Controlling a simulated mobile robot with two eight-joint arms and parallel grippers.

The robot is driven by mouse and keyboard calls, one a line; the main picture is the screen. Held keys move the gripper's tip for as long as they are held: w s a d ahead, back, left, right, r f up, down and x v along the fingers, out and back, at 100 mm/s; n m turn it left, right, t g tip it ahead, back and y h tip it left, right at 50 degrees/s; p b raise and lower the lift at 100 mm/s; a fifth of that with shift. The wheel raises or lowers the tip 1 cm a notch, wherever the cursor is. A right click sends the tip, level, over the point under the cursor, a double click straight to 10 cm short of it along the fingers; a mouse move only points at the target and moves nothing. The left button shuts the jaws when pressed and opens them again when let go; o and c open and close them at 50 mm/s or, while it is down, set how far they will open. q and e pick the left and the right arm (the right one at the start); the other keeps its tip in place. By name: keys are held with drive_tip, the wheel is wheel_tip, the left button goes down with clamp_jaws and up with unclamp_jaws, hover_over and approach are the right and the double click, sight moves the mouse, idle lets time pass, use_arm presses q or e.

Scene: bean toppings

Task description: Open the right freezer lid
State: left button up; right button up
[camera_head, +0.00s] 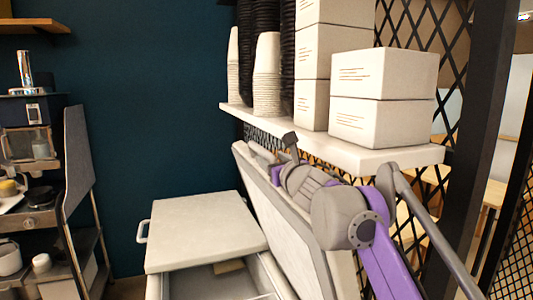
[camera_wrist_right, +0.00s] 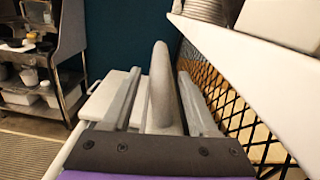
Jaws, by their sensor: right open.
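The right freezer lid (camera_head: 285,225) is a pale panel standing steeply raised, leaning toward the shelf side. Beneath it, part of the freezer's open interior (camera_head: 205,282) shows. The other freezer lid (camera_head: 205,232) lies flat and has a handle (camera_head: 142,232) on its left edge. My right gripper (camera_head: 265,156) is open at the top edge of the raised lid, partly hidden by my own wrist. In the right wrist view, a rounded grey bar (camera_wrist_right: 161,92) stands between the fingers of the right gripper (camera_wrist_right: 158,75); whether they touch it is unclear. My left gripper is out of view.
A white shelf (camera_head: 400,157) with boxes (camera_head: 383,90) and stacked cups (camera_head: 267,75) hangs close above my right arm. A black lattice (camera_head: 458,70) stands behind it. A metal cart (camera_head: 40,222) with kitchenware is at the left.

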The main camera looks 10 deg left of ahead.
drive_tip(key=shift+p+x, duration=0.3)
drive_tip(key=shift+x, duration=1.7)
clamp_jaws()
